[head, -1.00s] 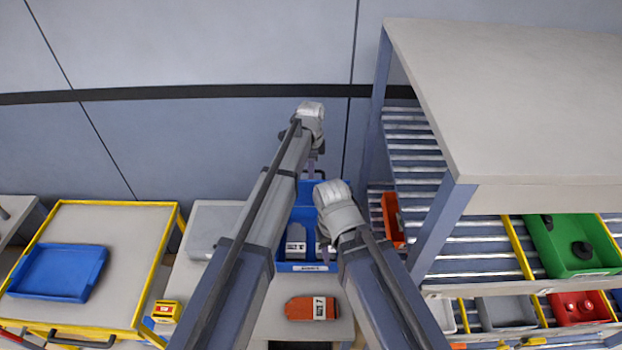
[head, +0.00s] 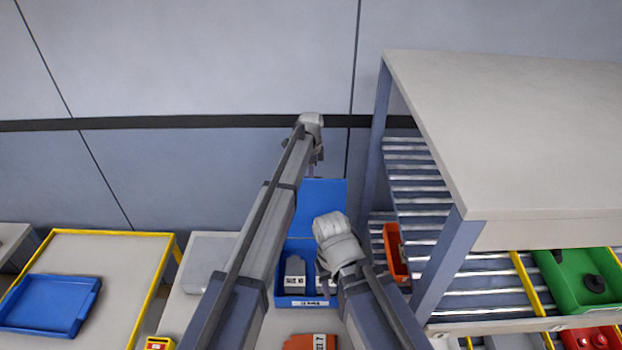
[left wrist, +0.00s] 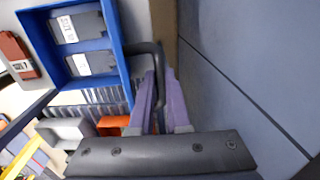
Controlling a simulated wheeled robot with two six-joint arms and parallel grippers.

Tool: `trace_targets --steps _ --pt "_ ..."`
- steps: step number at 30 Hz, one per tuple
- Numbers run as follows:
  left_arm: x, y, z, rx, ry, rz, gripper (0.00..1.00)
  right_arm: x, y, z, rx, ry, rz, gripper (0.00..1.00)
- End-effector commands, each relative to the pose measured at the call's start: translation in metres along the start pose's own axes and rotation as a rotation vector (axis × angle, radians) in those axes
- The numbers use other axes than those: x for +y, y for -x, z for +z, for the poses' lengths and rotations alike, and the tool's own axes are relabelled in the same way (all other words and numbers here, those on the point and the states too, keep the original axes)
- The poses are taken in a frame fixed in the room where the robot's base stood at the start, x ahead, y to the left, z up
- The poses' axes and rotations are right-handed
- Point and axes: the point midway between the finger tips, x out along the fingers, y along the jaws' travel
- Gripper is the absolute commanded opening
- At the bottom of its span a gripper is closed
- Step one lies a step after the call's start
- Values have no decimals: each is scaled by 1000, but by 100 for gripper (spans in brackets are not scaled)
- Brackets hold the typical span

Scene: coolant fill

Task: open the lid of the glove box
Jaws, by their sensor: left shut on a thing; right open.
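The blue glove box (head: 308,302) stands on the bench with its inside in view. Its blue lid (head: 322,200) is raised at the back. Grey glove packs (head: 295,275) lie inside. My left gripper (head: 317,160) is beyond the lid, partly hidden by its own wrist. In the left wrist view its fingers (left wrist: 156,98) are shut on the black handle (left wrist: 152,62) at the lid's edge. My right gripper (head: 328,278) is open over the right part of the box. Its wrist hides most of its fingers and some of the packs.
An orange pack (head: 308,342) lies in front of the box. A grey case (head: 207,252) is to its left. A roller rack (head: 420,180) with an orange bin (head: 395,252) stands close on the right. A blue tray (head: 48,304) lies on the yellow-edged table at left. A wall is behind.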

Motion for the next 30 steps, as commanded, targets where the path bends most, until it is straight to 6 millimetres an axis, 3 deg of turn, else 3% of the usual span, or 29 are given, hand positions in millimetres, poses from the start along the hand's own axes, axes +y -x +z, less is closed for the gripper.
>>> trace_targets --steps 13,14,21,30 --pt "-2 0 0 1 -1 -3 0 0 0 0 0 0 0 50" --pt "-2 0 0 1 -1 -4 18 0 0 0 0 0 0 50" --pt "-2 0 0 0 0 -2 45 0 0 0 0 0 0 50" --pt "0 1 0 0 0 -1 45 0 1 0 0 0 0 50"
